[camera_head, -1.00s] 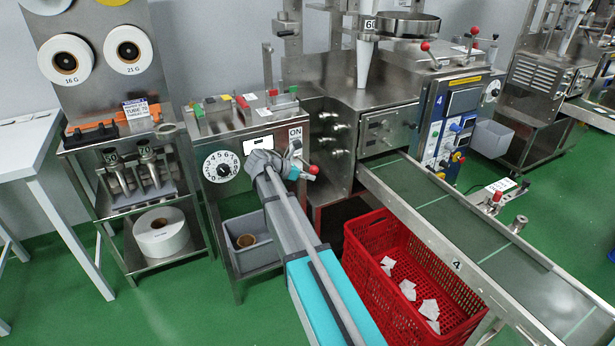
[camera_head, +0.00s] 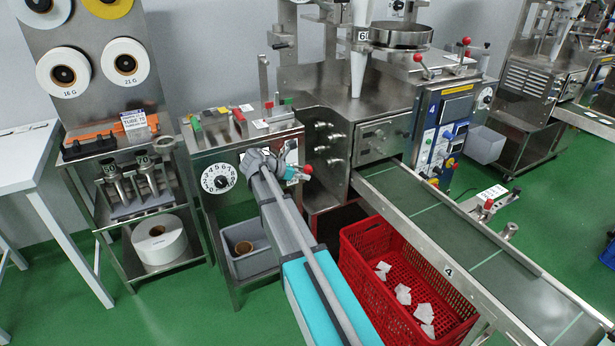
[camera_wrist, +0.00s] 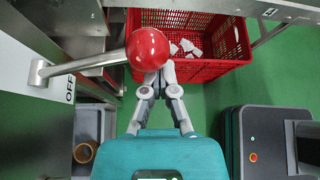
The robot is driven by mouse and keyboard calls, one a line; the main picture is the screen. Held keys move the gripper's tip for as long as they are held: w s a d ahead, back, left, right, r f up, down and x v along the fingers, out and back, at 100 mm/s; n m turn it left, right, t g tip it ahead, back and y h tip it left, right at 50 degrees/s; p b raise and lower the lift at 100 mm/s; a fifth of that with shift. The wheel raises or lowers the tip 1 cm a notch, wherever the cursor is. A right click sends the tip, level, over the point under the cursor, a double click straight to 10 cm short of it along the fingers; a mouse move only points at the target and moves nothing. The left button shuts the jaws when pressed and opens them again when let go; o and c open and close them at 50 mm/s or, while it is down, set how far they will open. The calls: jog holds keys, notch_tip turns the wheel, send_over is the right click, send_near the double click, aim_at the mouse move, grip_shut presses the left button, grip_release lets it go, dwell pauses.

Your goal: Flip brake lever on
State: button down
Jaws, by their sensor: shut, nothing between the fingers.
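The brake lever is a metal rod (camera_wrist: 80,65) with a red ball (camera_wrist: 148,48); it sticks out from a white plate in the wrist view. The label OFF (camera_wrist: 70,88) shows beside the rod's base. In the head view the red ball (camera_head: 308,170) stands at the right front of the dial cabinet (camera_head: 250,205). My gripper (camera_wrist: 159,76) is shut and empty, its fingertips at the ball, partly hidden behind it. I cannot tell whether they touch. In the head view my gripper (camera_head: 294,173) is beside the ball, and my arm hides part of the plate.
A numbered dial (camera_head: 219,178) is left of my wrist. A red crate (camera_head: 375,238) with white teabags stands below right, beside a green conveyor (camera_head: 430,215). A grey bin (camera_head: 246,262) sits under the cabinet. A shelf with rolls (camera_head: 160,242) stands left. Green floor is open in front.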

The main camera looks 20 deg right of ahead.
jog(key=shift+s+f+b, duration=1.2)
jog(key=shift+f+b, duration=0.5)
jog(key=shift+b, duration=0.1)
jog(key=w+f+p+v, duration=0.1)
jog(key=p+v, duration=0.3)
jog(key=v, duration=0.6)
jog(key=shift+w+a+r, duration=0.15)
jog(key=shift+w+a, duration=0.25)
jog(key=shift+w, duration=0.25)
jog(key=shift+s, duration=0.1)
